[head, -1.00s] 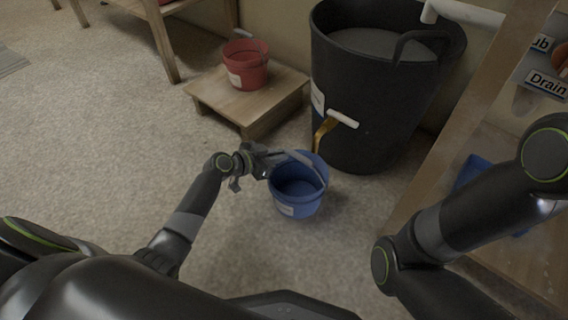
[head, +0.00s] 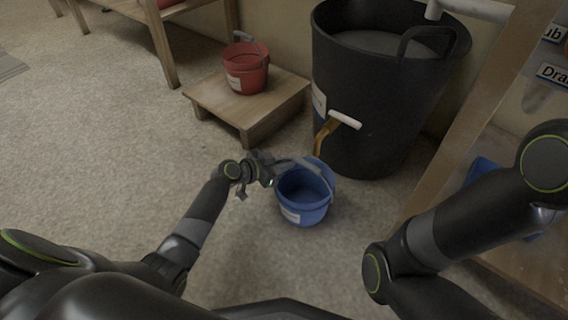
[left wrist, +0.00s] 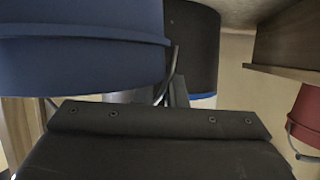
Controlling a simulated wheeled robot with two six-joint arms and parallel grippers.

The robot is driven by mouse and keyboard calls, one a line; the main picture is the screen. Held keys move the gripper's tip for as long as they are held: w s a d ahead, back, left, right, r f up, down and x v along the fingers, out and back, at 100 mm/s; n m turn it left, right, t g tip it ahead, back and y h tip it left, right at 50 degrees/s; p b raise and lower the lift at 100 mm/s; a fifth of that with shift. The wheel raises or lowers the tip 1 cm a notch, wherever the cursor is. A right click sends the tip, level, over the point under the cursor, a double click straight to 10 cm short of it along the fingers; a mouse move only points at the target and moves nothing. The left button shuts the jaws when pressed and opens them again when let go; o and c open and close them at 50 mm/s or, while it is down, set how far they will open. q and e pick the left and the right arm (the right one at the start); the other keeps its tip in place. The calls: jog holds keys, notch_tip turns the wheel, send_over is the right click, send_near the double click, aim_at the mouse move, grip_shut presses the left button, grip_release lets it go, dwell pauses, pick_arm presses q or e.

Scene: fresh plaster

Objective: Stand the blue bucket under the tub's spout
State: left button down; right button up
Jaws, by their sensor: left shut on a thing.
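The blue bucket (head: 303,213) is upright in front of the black tub (head: 365,85). I cannot tell whether its base touches the floor. My left gripper (head: 272,170) is shut on it at its left side, by the grey handle. In the left wrist view the bucket (left wrist: 80,65) fills the upper left. The tub's brownish spout (head: 323,136), with a white lever, ends just above the bucket's back rim in the picture. How far the opening lies under it is unclear. My right gripper is out of view.
A red bucket (head: 246,72) stands on a low wooden platform (head: 245,112) left of the tub. A wooden frame (head: 470,120) stands at the right, with a blue object partly hidden behind my right arm.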

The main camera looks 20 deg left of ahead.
pick_arm(q)
jog(key=c, duration=1.5)
grip_release()
